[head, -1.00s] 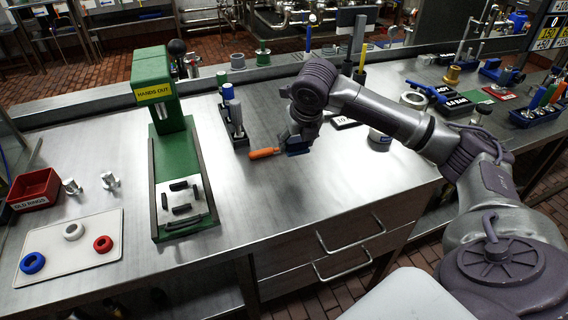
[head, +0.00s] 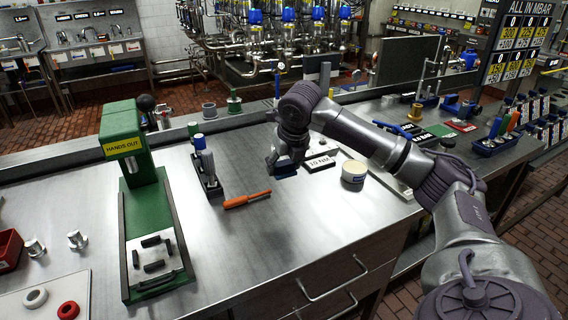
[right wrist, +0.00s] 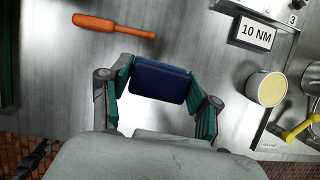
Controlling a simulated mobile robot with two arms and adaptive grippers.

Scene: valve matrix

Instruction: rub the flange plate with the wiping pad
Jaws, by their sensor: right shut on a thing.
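My right gripper (head: 287,166) is shut on a dark blue pad, the wiping pad (head: 285,172), low over the steel bench. In the right wrist view the pad (right wrist: 160,82) spans the space between the two fingers (right wrist: 160,95). I cannot tell whether the pad touches the bench. A grey plate (right wrist: 262,7) marked 3, perhaps the flange plate, is cut off at the top right of the right wrist view, behind the 10 NM sign (right wrist: 251,33). In the head view my right arm partly hides that area. My left gripper is not in view.
An orange-handled tool (head: 247,200) lies left of the pad. A green press (head: 140,195) and a rack of bottles (head: 207,170) stand further left. A cream-topped round tin (head: 353,171) is right of the sign.

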